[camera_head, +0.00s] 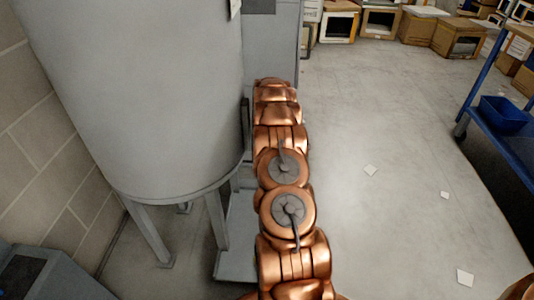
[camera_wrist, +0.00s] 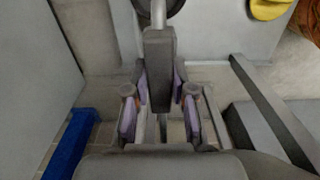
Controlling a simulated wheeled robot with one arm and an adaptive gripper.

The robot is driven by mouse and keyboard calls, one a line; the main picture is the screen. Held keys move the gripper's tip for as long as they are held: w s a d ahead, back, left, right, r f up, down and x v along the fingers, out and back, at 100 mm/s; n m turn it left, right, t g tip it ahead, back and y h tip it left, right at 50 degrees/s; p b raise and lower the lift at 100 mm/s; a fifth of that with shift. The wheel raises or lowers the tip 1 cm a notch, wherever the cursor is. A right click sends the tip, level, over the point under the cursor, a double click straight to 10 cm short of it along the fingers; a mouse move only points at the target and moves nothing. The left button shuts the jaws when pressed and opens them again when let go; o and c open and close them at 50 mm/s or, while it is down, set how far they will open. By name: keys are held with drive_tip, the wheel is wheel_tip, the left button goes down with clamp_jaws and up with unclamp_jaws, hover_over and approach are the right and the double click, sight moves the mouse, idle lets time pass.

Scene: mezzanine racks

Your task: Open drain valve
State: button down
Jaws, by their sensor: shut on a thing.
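In the wrist view my gripper (camera_wrist: 161,92) has its two purple-padded fingers on either side of a dark grey block-shaped handle (camera_wrist: 159,58), shut on it. A thin silver rod (camera_wrist: 158,13) runs from the handle's upper end toward the top edge. The handle looks like the drain valve's lever; the valve body is not clearly seen. In the head view a large grey tank (camera_head: 155,90) stands on legs at the left. My copper arm reaches forward along its right side, and my gripper and the handle are hidden there.
A grey cabinet (camera_head: 271,40) stands behind the tank. A blue cart (camera_head: 500,135) holding a blue bin (camera_head: 503,113) is at the right. Boxes (camera_head: 417,26) line the back. The middle floor is open, with paper scraps. The wrist view shows a yellow round object (camera_wrist: 268,8).

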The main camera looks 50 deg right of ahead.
idle(0.4)
drive_tip(key=c, duration=1)
unclamp_jaws()
drive_tip(key=shift+o, duration=0.2)
drive_tip(key=shift+r, duration=0.1)
wheel_tip(320, 180, up, 12)
